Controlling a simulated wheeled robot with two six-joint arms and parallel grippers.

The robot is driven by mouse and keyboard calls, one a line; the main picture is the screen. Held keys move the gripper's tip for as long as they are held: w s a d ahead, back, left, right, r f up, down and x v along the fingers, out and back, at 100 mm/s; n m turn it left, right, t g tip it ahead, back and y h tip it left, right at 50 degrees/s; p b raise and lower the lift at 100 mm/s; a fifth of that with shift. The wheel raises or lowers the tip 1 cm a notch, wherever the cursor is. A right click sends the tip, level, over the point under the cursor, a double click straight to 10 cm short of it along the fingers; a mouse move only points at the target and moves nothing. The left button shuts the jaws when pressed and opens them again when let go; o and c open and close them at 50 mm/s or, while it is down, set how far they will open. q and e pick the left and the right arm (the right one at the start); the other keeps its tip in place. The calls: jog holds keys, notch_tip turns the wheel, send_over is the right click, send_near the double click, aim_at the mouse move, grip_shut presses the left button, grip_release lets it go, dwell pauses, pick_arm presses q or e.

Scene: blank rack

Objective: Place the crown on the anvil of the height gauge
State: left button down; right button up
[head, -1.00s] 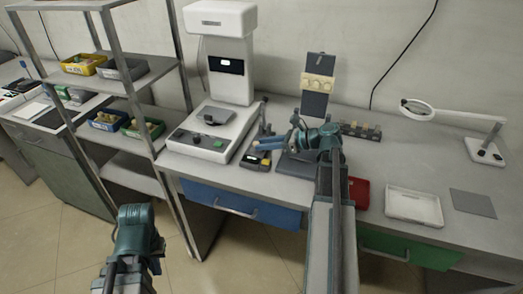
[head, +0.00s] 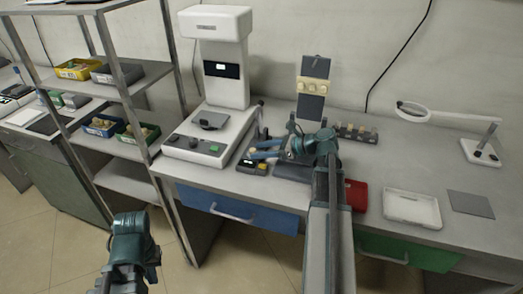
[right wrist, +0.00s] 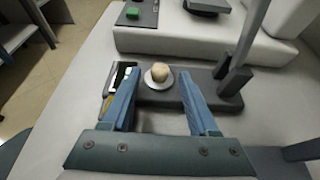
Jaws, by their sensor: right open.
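The crown (right wrist: 161,75), a small tan rounded cylinder, sits upright on the white round anvil (right wrist: 152,86) of the height gauge. The gauge's dark base (right wrist: 180,99) and upright post (right wrist: 246,50) show in the right wrist view. My right gripper (right wrist: 158,80) is open, its blue fingers on either side of the crown with gaps. In the head view the right gripper (head: 257,149) reaches left over the gauge, and the crown cannot be made out. My left gripper (head: 133,240) hangs low at the left, in front of the bench; its fingers cannot be made out.
A white measuring instrument (head: 208,150) stands close to the left of the gauge. A dark stand with a tan block (head: 313,86) is behind my right arm. A red tray (head: 355,195) and a white tray (head: 412,208) lie at the right. A shelf rack (head: 120,90) stands left.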

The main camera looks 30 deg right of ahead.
jog(key=p+v, duration=0.4)
jog(key=v, duration=0.6)
jog(key=shift+d+r, duration=0.1)
jog(key=shift+r, duration=0.2)
jog(key=shift+v, duration=0.85)
jog(key=shift+s+f, duration=0.1)
jog(key=shift+f, duration=0.05)
jog(key=a+n+g+p, duration=0.1)
jog(key=a+n, duration=0.1)
jog(key=a, duration=0.2)
jog(key=w+a+f+n+g+p, duration=0.1)
jog(key=a+n+g, duration=0.1)
jog(key=a, duration=0.2)
jog(key=w+a+f+n+g+p, duration=0.1)
jog(key=a+n, duration=0.1)
jog(key=a, duration=0.3)
jog(key=shift+w+n+g, duration=0.2)
jog(key=shift+n+g, duration=0.1)
jog(key=s+a+n+g+h+p, duration=0.3)
jog(key=s+a+n+h+p, duration=0.1)
jog(key=a+n, duration=0.8)
jog(key=s+a+n+g+h+p, duration=0.3)
jog(key=s+a+n+h+p, duration=0.2)
jog(key=a+n, duration=0.8)
jog(key=shift+s+a+h, duration=0.6)
jog(key=shift+s+a, duration=0.05)
jog(key=shift+a, duration=0.35)
